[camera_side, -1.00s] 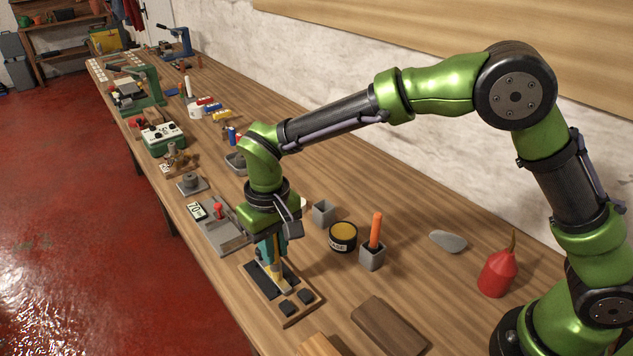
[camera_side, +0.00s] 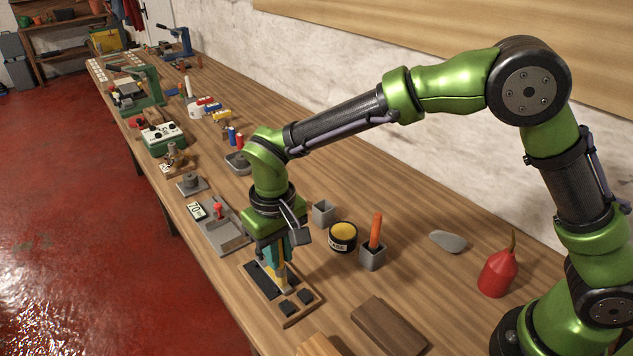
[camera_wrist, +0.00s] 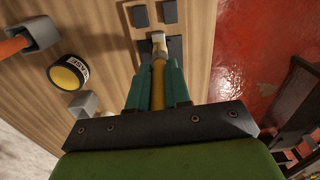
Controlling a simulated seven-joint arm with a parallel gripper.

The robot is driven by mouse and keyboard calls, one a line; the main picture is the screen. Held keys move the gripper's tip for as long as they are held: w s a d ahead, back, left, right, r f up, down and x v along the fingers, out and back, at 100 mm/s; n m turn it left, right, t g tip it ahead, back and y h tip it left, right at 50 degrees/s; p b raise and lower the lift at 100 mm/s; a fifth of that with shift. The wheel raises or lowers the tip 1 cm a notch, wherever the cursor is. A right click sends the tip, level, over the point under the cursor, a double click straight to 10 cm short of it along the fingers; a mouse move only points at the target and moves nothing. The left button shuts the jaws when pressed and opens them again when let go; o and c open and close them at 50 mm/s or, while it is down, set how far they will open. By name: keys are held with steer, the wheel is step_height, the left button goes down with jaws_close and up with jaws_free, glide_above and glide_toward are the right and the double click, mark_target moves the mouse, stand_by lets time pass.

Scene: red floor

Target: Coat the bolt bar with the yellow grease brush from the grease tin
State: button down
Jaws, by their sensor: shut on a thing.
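My gripper (camera_wrist: 159,86) is shut on the yellow brush (camera_wrist: 158,70), which points down with a pale tip. In the side view the brush (camera_side: 283,278) is over a wooden board (camera_side: 292,317) with dark strips and two black blocks. One dark strip (camera_side: 262,281) lies left of the brush; I take it as part of the bolt bar, but cannot be sure. The brush tip is at or just above a dark strip in the wrist view; contact cannot be told. The open grease tin (camera_side: 343,236), black with yellow grease, stands to the right; it also shows in the wrist view (camera_wrist: 68,73).
A grey cup (camera_side: 373,258) holding an orange-handled tool (camera_side: 376,229) stands beside the tin. An empty grey cup (camera_side: 323,214) is behind it. A brown wooden block (camera_side: 389,327) lies in front, a red oil can (camera_side: 498,275) right. A grey fixture (camera_side: 224,237) is left of the board.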

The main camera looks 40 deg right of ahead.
steer(key=shift+s, duration=0.15)
steer(key=shift+s, duration=0.7)
steer(key=shift+r, duration=0.1)
step_height(320, 180, up, 6)
steer(key=shift+f, duration=0.1)
stand_by(0.5)
stand_by(0.3)
